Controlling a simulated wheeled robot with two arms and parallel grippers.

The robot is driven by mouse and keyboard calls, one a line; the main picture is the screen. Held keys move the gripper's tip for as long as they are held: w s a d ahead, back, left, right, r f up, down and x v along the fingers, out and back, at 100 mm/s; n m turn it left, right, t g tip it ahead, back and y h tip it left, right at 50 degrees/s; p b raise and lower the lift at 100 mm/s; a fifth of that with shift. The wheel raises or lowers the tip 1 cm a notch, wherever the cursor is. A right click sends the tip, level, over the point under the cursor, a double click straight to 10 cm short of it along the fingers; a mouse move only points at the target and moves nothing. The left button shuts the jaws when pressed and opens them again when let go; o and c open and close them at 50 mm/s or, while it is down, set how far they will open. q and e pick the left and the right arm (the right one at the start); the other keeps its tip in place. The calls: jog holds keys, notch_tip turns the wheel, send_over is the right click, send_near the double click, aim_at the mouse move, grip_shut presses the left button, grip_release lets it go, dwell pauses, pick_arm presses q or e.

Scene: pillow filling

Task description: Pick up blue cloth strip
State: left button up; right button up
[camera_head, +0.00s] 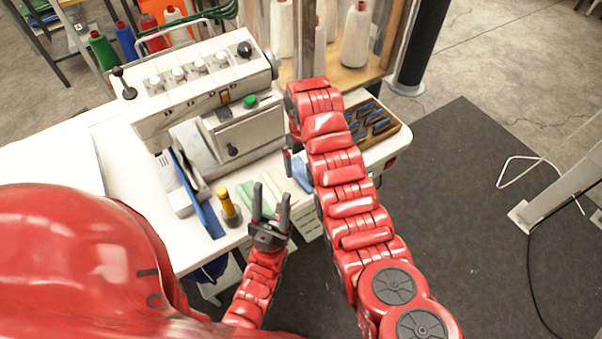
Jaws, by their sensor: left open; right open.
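A light blue cloth strip (303,176) lies on the white table at its front edge, partly hidden by my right arm. A cream strip (275,184) and a green strip (243,193) lie to its left. My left gripper (271,196) is open and empty, fingers pointing up in the picture, in front of the green and cream strips. My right arm reaches over the table and bends down near the sewing machine. My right gripper (289,162) is mostly hidden behind that arm; one dark finger shows just left of the blue strip. The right gripper is open.
A white sewing machine (200,85) fills the table's back. A yellow-topped bottle (229,207) stands left of my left gripper. A wooden tray of blue-and-black items (371,122) is at right. White thread cones (356,35) stand behind.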

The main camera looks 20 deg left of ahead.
aim_at(303, 173)
jog(key=shift+f+p, duration=0.4)
jog(key=shift+f, duration=0.95)
jog(key=c, duration=1.4)
jog(key=shift+r, duration=0.1)
